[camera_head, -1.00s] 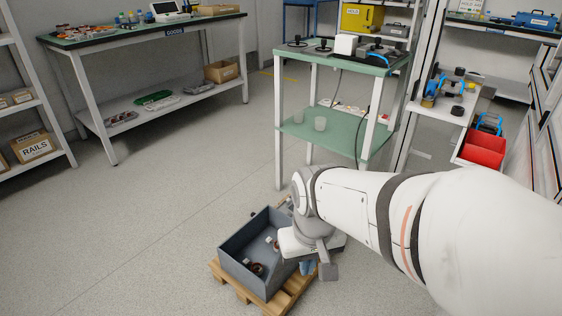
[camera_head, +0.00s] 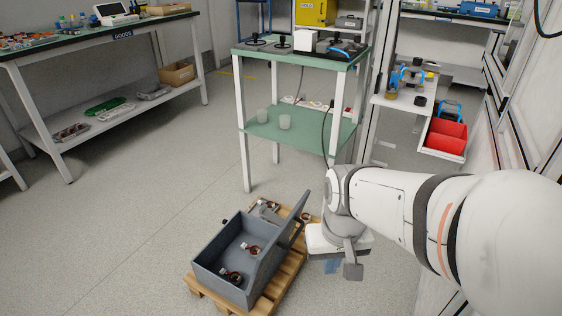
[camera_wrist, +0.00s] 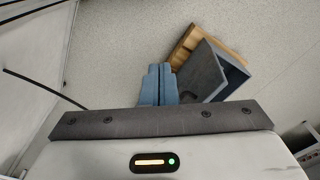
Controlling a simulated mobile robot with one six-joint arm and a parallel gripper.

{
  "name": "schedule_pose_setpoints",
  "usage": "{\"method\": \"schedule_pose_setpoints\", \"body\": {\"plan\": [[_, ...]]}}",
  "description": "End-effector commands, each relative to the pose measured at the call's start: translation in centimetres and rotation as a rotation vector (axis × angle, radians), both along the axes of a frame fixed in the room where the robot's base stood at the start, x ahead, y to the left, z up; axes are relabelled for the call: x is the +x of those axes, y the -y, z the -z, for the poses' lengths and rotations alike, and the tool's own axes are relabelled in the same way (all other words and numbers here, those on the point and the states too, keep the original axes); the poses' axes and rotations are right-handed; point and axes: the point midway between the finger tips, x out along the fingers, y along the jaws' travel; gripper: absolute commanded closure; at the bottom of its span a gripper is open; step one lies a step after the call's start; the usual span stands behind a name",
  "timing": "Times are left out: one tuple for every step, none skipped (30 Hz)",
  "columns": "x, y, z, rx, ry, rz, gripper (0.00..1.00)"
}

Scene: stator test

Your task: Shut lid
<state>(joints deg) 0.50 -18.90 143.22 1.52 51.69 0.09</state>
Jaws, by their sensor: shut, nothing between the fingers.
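A grey box (camera_head: 208,277) stands on a wooden pallet (camera_head: 262,305) on the floor in the head view. Its lid (camera_head: 287,240) is open, tilted steeply up along the box's right side. Two copper-wound parts (camera_head: 231,277) lie inside. My gripper (camera_head: 331,267) is to the right of the lid, apart from it in the head view, with its blue fingers pointing down. In the wrist view the blue fingers (camera_wrist: 158,84) are together and empty. The grey lid (camera_wrist: 203,72) shows just right of them; how far below they are is hard to tell.
Small parts (camera_head: 267,206) lie on the pallet behind the box. A green-topped table (camera_head: 300,140) stands behind the pallet. A workbench (camera_head: 100,85) is at the left, and red bins (camera_head: 445,138) are at the right. The floor left of the box is clear.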

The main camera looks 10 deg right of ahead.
Motion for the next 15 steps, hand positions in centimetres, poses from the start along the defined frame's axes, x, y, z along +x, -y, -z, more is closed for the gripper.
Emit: {"method": "schedule_pose_setpoints", "body": {"plan": [[0.2,-0.1,-0.1,0.023,-0.019,0.033,1.0],[0.4,0.1,-0.1,0.043,-0.033,0.07,1.0],[0.7,-0.1,0.0,0.077,-0.057,0.121,1.0],[1.0,-0.2,0.1,0.108,-0.077,0.165,1.0],[1.4,-0.4,0.3,0.143,-0.1,0.214,1.0],[1.9,-0.6,0.5,0.193,-0.133,0.29,1.0],[2.4,-0.7,0.6,0.234,-0.157,0.353,1.0],[2.9,-0.9,0.8,0.275,-0.181,0.42,1.0],[3.7,-0.9,1.1,0.331,-0.214,0.512,1.0],[4.3,-0.9,1.3,0.372,-0.236,0.582,1.0],[4.9,-0.8,1.5,0.412,-0.258,0.654,1.0],[5.8,-0.6,1.8,0.464,-0.285,0.751,1.0],[6.5,-0.4,2.1,0.502,-0.305,0.824,1.0],[7.1,-0.1,2.4,0.54,-0.324,0.899,1.0],[8.0,0.4,2.8,0.59,-0.349,1.0,1.0]]}}
